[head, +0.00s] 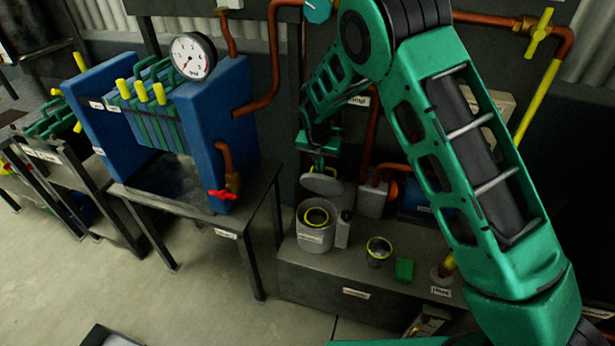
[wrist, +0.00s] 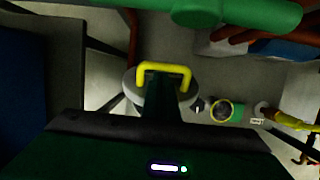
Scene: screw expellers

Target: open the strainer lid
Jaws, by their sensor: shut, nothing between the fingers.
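The strainer is a pale grey pot (head: 314,238) on the low bench, with a yellow ring (head: 316,216) visible inside its open mouth. A grey round lid (head: 322,184) stands raised above and behind the mouth, tilted. My gripper (head: 318,168) is shut and empty, just above the lid. In the wrist view, my gripper (wrist: 164,100) reaches down in front of a grey disc (wrist: 133,88), which looks like the lid. A yellow handle (wrist: 165,68) shows at the fingertips. I cannot tell whether the fingers touch it.
Copper pipes (head: 372,150) rise behind. A blue press (head: 218,130) stands left.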

